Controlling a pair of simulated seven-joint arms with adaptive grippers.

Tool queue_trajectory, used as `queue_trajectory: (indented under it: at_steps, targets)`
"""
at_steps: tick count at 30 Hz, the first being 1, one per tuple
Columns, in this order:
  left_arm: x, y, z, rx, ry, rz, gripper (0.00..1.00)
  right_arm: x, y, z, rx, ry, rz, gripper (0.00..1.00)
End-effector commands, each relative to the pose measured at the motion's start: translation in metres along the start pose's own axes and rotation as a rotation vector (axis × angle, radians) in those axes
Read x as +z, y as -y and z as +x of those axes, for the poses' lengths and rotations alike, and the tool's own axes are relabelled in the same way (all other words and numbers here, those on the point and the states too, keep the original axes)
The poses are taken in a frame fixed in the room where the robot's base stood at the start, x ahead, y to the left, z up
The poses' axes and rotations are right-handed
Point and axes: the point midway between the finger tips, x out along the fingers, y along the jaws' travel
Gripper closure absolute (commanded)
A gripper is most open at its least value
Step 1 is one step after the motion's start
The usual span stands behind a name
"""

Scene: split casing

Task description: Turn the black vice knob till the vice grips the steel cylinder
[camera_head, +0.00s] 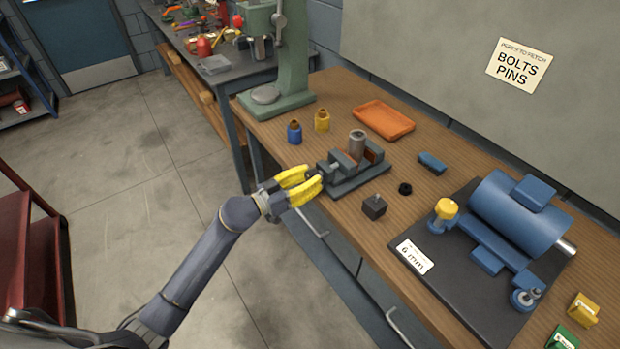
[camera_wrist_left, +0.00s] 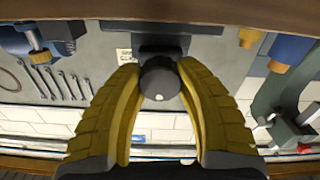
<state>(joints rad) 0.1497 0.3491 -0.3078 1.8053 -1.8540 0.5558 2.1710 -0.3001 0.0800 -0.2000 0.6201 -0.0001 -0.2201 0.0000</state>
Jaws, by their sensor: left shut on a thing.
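The grey vice (camera_head: 352,178) stands on the wooden bench near its front edge. The steel cylinder (camera_head: 357,146) stands upright between its jaws; I cannot tell whether both jaws touch it. My left gripper (camera_head: 316,180), with yellow fingers, is at the front end of the vice, shut on the black vice knob. In the left wrist view the round dark knob (camera_wrist_left: 160,80) sits between the two yellow fingertips (camera_wrist_left: 160,84). In the head view the fingers mostly hide the knob. My right gripper is in neither view.
Blue (camera_head: 294,132) and yellow (camera_head: 322,120) bottles stand left of the vice, with an orange tray (camera_head: 384,120) behind it. A dark block (camera_head: 374,206), a black ring (camera_head: 405,189) and a blue piece (camera_head: 432,162) lie to its right. A blue motor (camera_head: 518,214) stands farther right.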

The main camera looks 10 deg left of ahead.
Motion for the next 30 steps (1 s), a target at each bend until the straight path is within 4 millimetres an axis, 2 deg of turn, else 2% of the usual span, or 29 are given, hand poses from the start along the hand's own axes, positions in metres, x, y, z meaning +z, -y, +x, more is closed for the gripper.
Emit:
queue_trajectory:
  at_steps: [1, 5, 17, 30]
  targets:
    - [0.0, 0.0001, -0.0001, 0.0, 0.0, 0.0, 0.79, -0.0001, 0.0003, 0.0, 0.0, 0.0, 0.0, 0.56]
    - [0.0, 0.0001, -0.0001, 0.0, 0.0, 0.0, 0.94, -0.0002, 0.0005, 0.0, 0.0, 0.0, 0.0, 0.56]
    - [-0.0002, 0.0002, 0.0, 0.0, 0.0, 0.097, 0.95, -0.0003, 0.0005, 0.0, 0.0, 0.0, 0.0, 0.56]
    - [-0.0007, 0.0, 0.0003, 0.0, -0.001, 0.487, 0.95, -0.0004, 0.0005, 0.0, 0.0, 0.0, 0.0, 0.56]
